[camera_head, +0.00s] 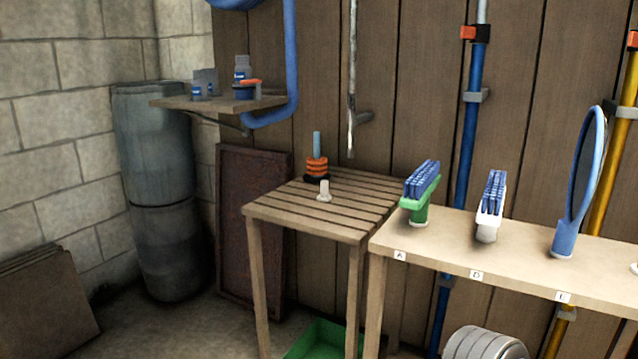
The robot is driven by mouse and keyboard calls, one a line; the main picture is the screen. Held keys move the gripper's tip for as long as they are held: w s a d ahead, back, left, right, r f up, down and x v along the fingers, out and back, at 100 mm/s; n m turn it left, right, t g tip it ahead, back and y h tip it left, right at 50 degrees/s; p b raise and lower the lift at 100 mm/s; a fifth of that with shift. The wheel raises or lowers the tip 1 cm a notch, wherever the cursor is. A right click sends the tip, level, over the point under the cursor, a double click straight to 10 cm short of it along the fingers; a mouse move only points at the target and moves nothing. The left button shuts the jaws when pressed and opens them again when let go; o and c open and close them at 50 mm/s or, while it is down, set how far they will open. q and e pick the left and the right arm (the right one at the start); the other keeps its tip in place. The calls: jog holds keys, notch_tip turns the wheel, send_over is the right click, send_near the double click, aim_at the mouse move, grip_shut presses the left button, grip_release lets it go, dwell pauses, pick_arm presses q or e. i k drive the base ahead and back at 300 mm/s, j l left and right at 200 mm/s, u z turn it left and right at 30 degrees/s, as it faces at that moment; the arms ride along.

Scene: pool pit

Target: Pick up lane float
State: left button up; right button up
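An item of stacked orange and black rings with a blue-grey upright stem (317,168) stands near the back of the slatted wooden table (285,217). It looks most like a lane float, but I cannot be sure. A small pale peg with a round base (324,191) stands in front of it on the same table. Neither of my grippers is in view, and nothing is seen touching these items.
A shelf labelled A, D, E (400,243) holds a green brush (419,191), a white brush (490,207) and a blue round-framed tool (575,200). A wall shelf (215,103) holds bottles. A green bin (322,340) and a grey ribbed cylinder (485,345) are below.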

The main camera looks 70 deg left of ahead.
aim_at(315, 166)
jog(key=i+j, duration=0.2)
jog(key=i, duration=0.3)
jog(key=u, duration=2.5)
